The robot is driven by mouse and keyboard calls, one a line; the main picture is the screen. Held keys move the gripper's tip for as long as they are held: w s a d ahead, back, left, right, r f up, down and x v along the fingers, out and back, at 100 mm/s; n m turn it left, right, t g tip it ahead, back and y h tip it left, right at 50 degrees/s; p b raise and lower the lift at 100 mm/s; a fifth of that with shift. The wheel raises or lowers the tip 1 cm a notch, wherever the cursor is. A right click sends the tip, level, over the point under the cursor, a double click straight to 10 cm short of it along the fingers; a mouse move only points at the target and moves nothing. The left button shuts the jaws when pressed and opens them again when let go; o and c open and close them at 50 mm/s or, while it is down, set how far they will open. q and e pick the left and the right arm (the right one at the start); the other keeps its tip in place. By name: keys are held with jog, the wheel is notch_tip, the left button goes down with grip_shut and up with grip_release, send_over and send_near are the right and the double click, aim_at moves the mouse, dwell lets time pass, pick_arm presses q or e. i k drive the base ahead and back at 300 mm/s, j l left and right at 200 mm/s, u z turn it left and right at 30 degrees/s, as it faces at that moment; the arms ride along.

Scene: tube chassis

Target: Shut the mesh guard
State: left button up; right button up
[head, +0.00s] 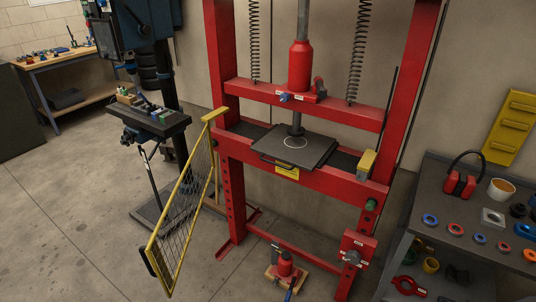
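The mesh guard (183,207) is a yellow-framed panel of wire mesh. It stands swung open at the left upright of the red press (222,60), angled out toward me. Its free edge, at the lower left, carries a small dark part (149,262) that may be a handle. The front of the press is uncovered. A dark plate (296,147) lies on the press bed under the ram. A yellow block (366,165) sits at the right end of the bed. Neither of my grippers shows in the head view.
A drill press (155,122) stands left of the guard. A dark bench (455,217) with ear defenders, a cup and several coloured rings stands at the right. A small red jack (285,268) sits low between the press legs. The floor in front of the guard is clear.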

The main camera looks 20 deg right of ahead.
aim_at(152, 246)
jog(key=i+j+z, duration=0.4)
jog(key=j, duration=0.15)
jog(key=i+j+z, duration=0.35)
jog(key=j, duration=0.3)
jog(key=i+j+z, duration=0.2)
jog(key=j, duration=0.15)
jog(key=k+j+z, duration=0.15)
jog(key=j, duration=0.15)
jog(key=k+j+z, duration=0.15)
jog(key=j, duration=0.15)
jog(key=j+z, duration=0.15)
jog(key=z, duration=0.2)
jog(key=j+z, duration=0.1)
jog(key=z, duration=0.25)
jog(key=k+j+z, duration=0.1)
jog(key=z, duration=0.25)
